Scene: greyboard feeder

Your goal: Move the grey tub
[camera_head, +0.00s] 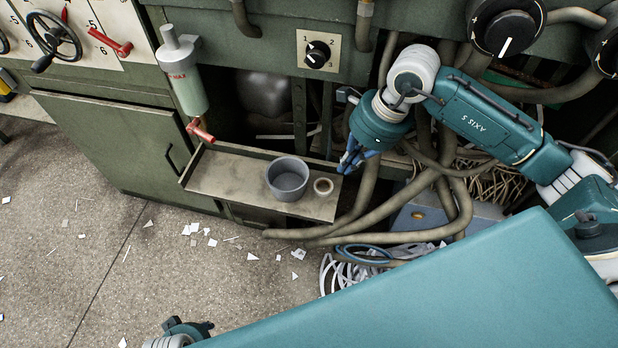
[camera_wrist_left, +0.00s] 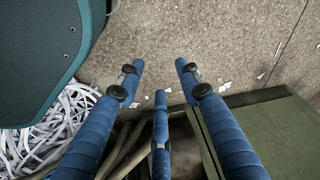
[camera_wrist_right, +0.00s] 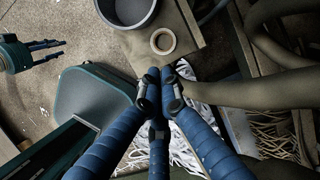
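The grey tub (camera_head: 287,180) stands upright on a narrow metal shelf (camera_head: 225,175) at the front of the green machine, its inside showing empty. Its lower part also shows at the top of the right wrist view (camera_wrist_right: 127,12). My right gripper (camera_head: 350,162) is to the right of the tub, apart from it. In the right wrist view its blue fingers (camera_wrist_right: 160,75) meet at the tips with nothing between them. My left gripper (camera_head: 200,328) is low in the head view, far from the tub; in the left wrist view its fingers (camera_wrist_left: 160,75) are spread and empty.
A roll of tape (camera_head: 323,186) lies on the shelf just right of the tub, between it and my right gripper. A red-handled valve (camera_head: 200,132) hangs over the shelf's left end. Thick hoses (camera_head: 370,225) run at right. Paper scraps lie on the floor.

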